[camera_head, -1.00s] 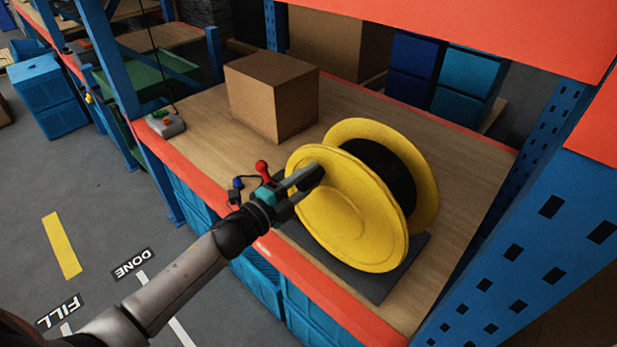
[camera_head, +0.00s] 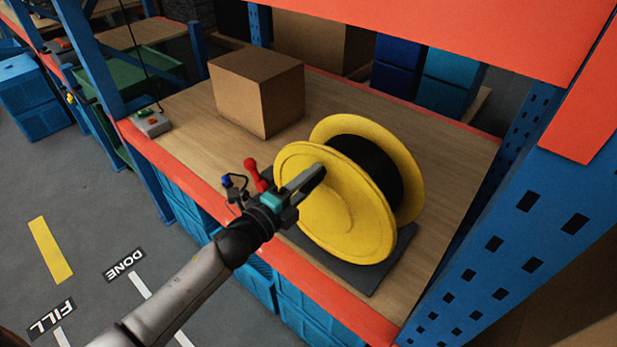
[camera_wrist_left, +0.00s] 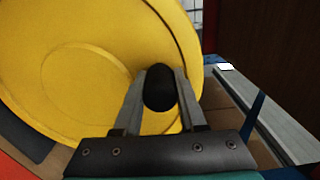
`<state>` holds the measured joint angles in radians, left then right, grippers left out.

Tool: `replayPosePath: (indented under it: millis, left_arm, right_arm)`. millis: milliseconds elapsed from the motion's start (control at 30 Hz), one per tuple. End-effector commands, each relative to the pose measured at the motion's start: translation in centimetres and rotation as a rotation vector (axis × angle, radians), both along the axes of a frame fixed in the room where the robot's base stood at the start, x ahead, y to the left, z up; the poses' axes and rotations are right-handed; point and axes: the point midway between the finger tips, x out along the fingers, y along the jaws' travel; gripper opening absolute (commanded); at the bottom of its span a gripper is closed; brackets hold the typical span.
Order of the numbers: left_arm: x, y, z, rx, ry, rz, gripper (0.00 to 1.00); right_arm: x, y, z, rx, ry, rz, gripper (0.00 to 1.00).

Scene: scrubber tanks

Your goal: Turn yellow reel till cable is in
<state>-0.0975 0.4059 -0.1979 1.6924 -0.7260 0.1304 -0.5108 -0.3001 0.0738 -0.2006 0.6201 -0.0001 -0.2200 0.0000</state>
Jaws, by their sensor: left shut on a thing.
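The yellow reel (camera_head: 345,215) stands on a dark base plate (camera_head: 376,268) on the wooden shelf, with black cable (camera_head: 368,168) wound between its two flanges. My left gripper (camera_head: 312,180) is at the upper left of the reel's near flange. In the left wrist view, its two fingers are shut on a dark rounded crank knob (camera_wrist_left: 160,88) in front of the yellow flange (camera_wrist_left: 75,70). The head view hides most of the knob behind the fingers. The right gripper is not in view.
A cardboard box (camera_head: 258,92) stands on the shelf behind the reel. A small grey control box (camera_head: 152,123) sits at the shelf's left corner. A red-handled lever (camera_head: 252,168) is beside my gripper. A blue perforated post (camera_head: 530,235) rises at the right.

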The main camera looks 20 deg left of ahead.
Motion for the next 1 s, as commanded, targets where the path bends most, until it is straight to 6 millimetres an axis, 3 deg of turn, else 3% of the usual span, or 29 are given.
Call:
replayPosePath:
  millis: [167, 200, 400, 767, 1000]
  left_arm:
    - [-0.1, -0.4, 0.2, -0.011, -0.003, -0.01, 0.0]
    - [-0.1, -0.4, 0.2, -0.011, -0.003, -0.01, 0.45]
    - [0.0, -0.2, 0.1, -0.006, -0.002, -0.006, 0.67]
    - [-0.3, 0.0, 0.0, -0.002, 0.0, -0.003, 0.69]
    - [-2.8, 0.9, -0.1, -0.002, 0.002, -0.004, 0.69]
  right_arm:
    - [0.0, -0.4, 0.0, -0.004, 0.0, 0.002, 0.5]
    - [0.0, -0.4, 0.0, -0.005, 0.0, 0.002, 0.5]
    - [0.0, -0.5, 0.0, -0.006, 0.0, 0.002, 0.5]
    - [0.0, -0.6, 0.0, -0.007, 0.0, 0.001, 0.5]
    - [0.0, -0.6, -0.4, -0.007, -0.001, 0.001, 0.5]
